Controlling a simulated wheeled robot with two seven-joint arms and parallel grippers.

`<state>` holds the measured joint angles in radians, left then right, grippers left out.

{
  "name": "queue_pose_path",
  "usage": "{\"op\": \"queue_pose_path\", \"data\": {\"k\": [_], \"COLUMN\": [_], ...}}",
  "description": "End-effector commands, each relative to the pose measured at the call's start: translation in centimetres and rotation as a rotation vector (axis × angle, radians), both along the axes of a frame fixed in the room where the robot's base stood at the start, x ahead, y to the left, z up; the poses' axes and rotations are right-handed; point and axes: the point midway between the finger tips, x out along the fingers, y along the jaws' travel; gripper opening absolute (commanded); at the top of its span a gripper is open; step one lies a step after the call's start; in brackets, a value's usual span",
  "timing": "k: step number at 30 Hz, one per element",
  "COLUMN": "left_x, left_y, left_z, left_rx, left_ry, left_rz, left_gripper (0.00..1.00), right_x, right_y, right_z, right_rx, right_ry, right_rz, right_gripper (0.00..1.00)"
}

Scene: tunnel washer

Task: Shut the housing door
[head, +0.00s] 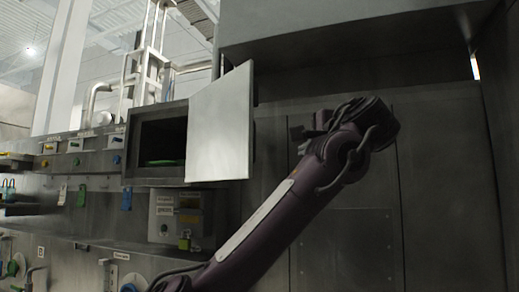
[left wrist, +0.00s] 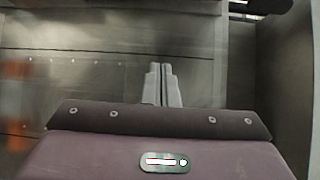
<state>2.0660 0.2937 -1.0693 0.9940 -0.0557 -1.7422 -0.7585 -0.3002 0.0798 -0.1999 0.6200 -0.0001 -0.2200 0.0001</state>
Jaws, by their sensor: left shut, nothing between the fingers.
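The housing door (head: 220,125) is a flat pale grey panel. In the head view it stands open, out from a dark box-like housing (head: 153,182) on the wall. The left part of the opening is uncovered and shows a green item (head: 163,162) inside. The door hides the rest of the opening, and I cannot make out the hinge. My left arm rises from the bottom to the right of the door, with a visible gap. In the left wrist view my left gripper (left wrist: 161,70) is shut and empty, in front of a grey metal surface. The door is not clearly recognisable there. My right gripper is not in view.
Large dark metal panels (head: 440,180) fill the right side, under an overhanging metal box (head: 350,25). Below the housing are a grey control box (head: 165,215) with a yellow-green padlock (head: 184,241) and several coloured tags. Pipes (head: 150,55) rise behind the housing.

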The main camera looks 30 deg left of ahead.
Motion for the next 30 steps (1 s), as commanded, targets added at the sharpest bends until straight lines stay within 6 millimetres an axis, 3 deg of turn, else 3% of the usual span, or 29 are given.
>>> {"op": "queue_pose_path", "data": {"k": [2,6,11,23,30], "left_x": [-1.9,-3.0,-2.1,2.7,-0.2], "left_y": [1.3,2.3,3.9,10.8,11.2], "left_z": [2.6,4.2,4.5,4.8,4.4], "left_rx": [0.006,0.009,0.008,0.007,0.009], "left_ry": [-0.025,-0.036,-0.035,-0.036,-0.04], "left_rz": [0.04,0.067,0.07,0.068,0.064], "left_gripper": [0.0,0.0,0.0,0.0,0.0], "right_x": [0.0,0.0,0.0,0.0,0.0], "right_y": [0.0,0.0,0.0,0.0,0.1], "right_z": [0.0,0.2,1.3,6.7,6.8], "right_rx": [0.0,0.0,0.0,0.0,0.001], "right_ry": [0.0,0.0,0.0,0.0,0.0], "right_rz": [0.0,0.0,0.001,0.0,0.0], "right_gripper": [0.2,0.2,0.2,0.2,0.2]}}
